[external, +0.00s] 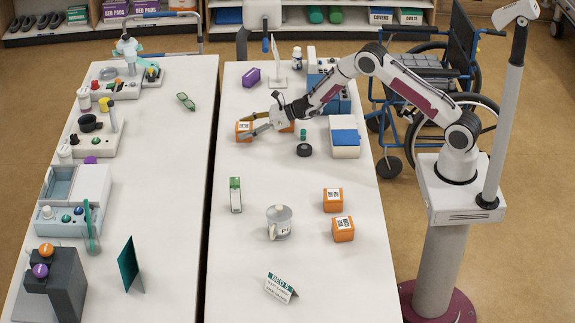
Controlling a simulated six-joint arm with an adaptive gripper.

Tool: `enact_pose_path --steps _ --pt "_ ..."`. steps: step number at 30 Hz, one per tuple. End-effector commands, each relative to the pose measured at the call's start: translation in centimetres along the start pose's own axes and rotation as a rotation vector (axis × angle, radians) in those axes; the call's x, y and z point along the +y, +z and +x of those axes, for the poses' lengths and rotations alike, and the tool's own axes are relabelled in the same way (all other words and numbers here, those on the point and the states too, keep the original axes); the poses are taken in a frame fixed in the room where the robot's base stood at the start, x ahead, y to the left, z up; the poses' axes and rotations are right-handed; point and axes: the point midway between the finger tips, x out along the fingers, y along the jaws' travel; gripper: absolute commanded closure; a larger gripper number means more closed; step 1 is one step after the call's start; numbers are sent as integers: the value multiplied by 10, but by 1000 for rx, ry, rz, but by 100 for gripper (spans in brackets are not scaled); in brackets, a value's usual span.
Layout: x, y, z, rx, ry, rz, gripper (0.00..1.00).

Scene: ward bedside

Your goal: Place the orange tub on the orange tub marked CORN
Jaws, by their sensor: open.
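Several orange tubs with white labels are on the right-hand table; the lettering is too small to read, so I cannot tell which is marked CORN. One orange tub (243,132) is at my gripper's fingertips. A second orange tub (288,127) is partly hidden behind my gripper. Two more stand nearer the front right, an orange tub (333,200) and another orange tub (343,230), close together. My gripper (249,124) is open and reaches left, its fingers at the leftmost tub; I cannot tell whether they touch it.

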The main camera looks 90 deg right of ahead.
Motion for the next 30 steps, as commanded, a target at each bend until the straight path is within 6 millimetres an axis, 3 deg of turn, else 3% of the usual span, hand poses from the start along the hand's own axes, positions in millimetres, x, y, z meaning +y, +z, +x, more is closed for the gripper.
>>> enact_pose_path --steps 8,24,30 --pt "-1 0 -15 0 -1 1 39" --pt "-3 1 -67 0 -1 0 39" --pt "-3 0 -75 0 0 0 39"
